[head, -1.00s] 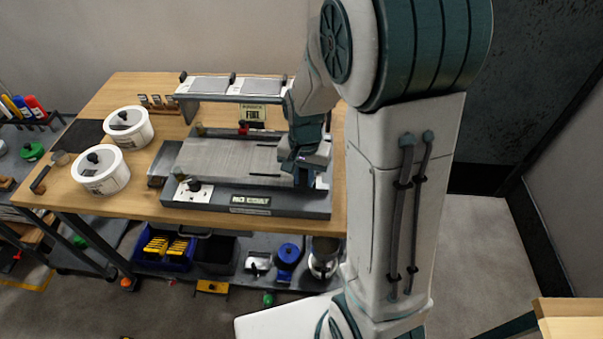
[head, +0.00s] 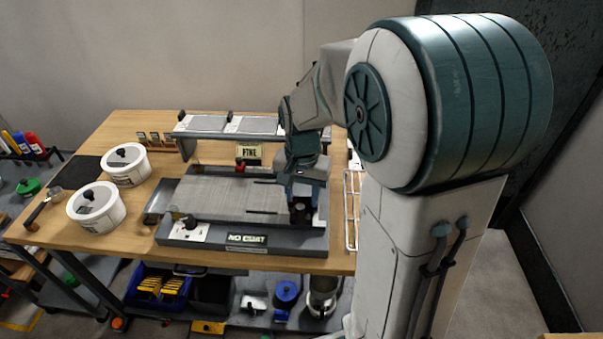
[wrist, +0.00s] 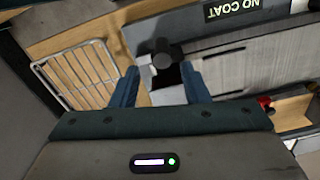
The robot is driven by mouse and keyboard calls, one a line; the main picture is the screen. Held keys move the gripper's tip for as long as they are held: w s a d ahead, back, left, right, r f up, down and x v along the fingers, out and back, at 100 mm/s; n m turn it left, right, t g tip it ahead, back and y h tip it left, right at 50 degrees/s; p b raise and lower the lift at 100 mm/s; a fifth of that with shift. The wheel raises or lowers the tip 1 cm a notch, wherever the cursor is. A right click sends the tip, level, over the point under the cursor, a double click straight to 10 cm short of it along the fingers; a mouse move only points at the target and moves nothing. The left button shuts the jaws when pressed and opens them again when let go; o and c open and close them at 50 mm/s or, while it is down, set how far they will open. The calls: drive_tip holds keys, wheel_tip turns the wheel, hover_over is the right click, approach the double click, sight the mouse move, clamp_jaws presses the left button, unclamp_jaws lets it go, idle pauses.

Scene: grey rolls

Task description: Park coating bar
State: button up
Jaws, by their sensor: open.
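The coating machine (head: 262,238) stands on the wooden bench, with a flat grey bed (head: 222,192). My gripper (head: 302,200) points down over the right end of this machine. In the wrist view its two blue fingers (wrist: 160,88) are spread apart. Between and just beyond them is a dark round-topped knob (wrist: 163,60) beside a light grey block (wrist: 144,74). No contact with the fingers shows. I cannot tell whether this knob belongs to the coating bar; no separate bar is clear. The bed (wrist: 225,60) has two dark slots near this end.
A wire rack (wrist: 75,80) lies beside the machine's right end, also at the edge of my arm in the head view (head: 351,205). A raised shelf (head: 225,124) stands behind. Two white lidded tubs (head: 97,208) (head: 126,165) are at left. A "NO COAT" plate (wrist: 232,8) marks the front.

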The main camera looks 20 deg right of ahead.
wheel_tip(320, 180, up, 7)
idle(0.3)
idle(0.4)
